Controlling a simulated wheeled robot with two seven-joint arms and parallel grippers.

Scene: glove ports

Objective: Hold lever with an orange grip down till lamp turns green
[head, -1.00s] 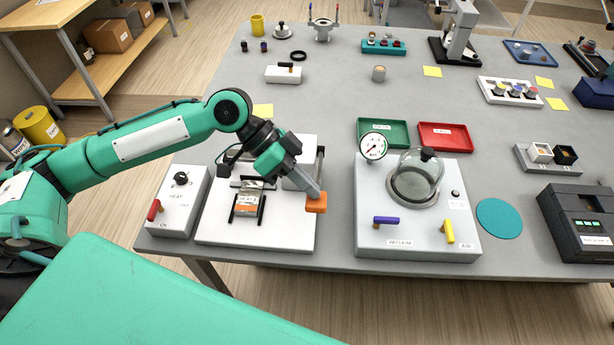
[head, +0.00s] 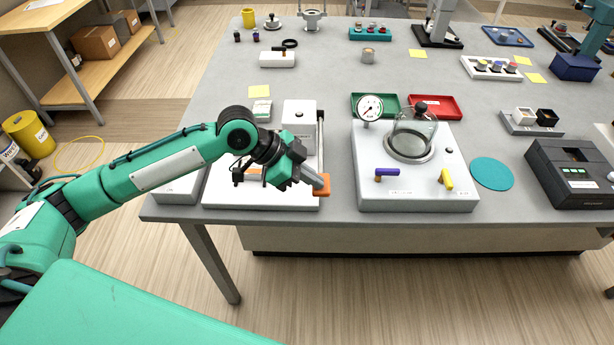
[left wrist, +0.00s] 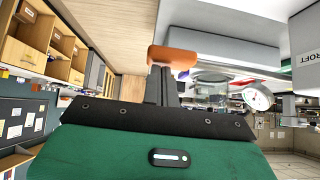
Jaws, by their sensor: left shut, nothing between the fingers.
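The lever (head: 321,135) runs along the right side of a white press base (head: 215,200) on the table. Its orange grip (head: 322,184) is near the base's front right corner and low over it. My left gripper (head: 312,178) is shut and empty, with its fingertips at the orange grip, apparently against it. In the left wrist view the orange grip (left wrist: 172,57) is right at the fingertips (left wrist: 161,72). A white block (head: 298,113) with a small dark spot stands behind the gripper. I cannot make out a lit lamp. My right gripper is out of view.
A white vacuum unit (head: 365,185) with a glass dome, a gauge, a purple handle and a yellow handle stands to the right of the lever. A control box (head: 180,190) at the left is largely behind my arm. Green and red trays lie behind the vacuum unit.

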